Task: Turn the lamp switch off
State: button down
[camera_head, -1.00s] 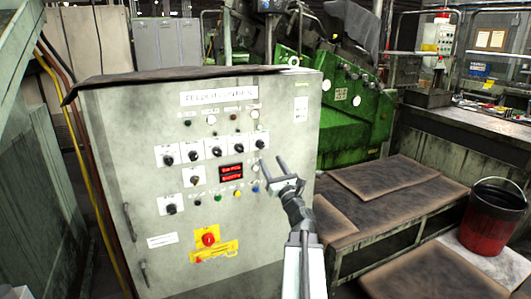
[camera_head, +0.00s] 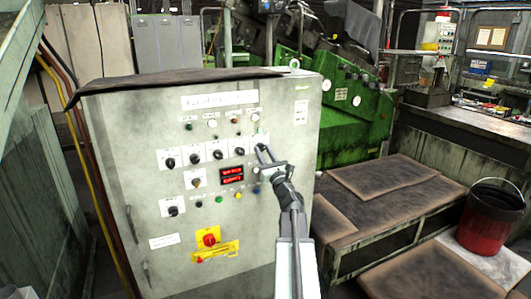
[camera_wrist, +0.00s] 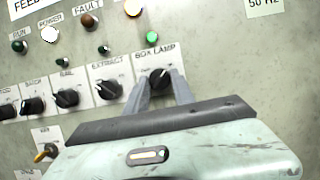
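The box lamp switch (camera_wrist: 158,78) is a black rotary knob on a white plate labelled "BOX LAMP", at the right end of a row of similar knobs in the wrist view. A lit green lamp (camera_wrist: 152,38) is above it. My gripper (camera_head: 263,147) points at the panel there, and in the head view its fingers largely hide the knob. In the wrist view one finger is on each side of the knob, with a gap between them. The fingers are apart; whether they touch the knob cannot be told.
The grey control cabinet (camera_head: 130,125) carries several other knobs, including the extract knob (camera_wrist: 109,89) just left, a red display (camera_head: 232,174) and a red stop button (camera_head: 208,239) on yellow. A low bench (camera_head: 345,225) and a red bucket (camera_head: 487,222) stand to the right.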

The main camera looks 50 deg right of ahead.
jog(key=shift+s+d, duration=0.1)
jog(key=shift+n, duration=0.4)
jog(key=n+y, duration=0.1)
jog(key=n, duration=0.2)
jog(key=n+y+p, duration=0.1)
jog(key=n+y, duration=0.1)
jog(key=shift+d+r+n, duration=0.15)
jog(key=shift+d+n, duration=0.05)
jog(key=shift+n, duration=0.2)
jog(key=n+y+p, duration=0.1)
jog(key=n, duration=0.2)
jog(key=n+y+p, duration=0.1)
jog(key=n, duration=0.2)
jog(key=shift+d+r+y, duration=0.1)
jog(key=shift+r+y, duration=0.1)
jog(key=shift+y, duration=0.2)
jog(key=shift+s+r+n+g+y+p, duration=0.1)
jog(key=shift+n+g+y+p, duration=0.3)
jog(key=shift+n+p, duration=0.95)
jog(key=shift+w+r+n+g+y+p, duration=0.1)
jog(key=shift+n+g+y+p, duration=0.35)
jog(key=shift+n+p, duration=0.95)
jog(key=shift+s+n+g+y+p, duration=0.2)
jog(key=shift+n+g+p, duration=0.45)
jog(key=shift+n, duration=1.3)
jog(key=shift+w+f, duration=0.1)
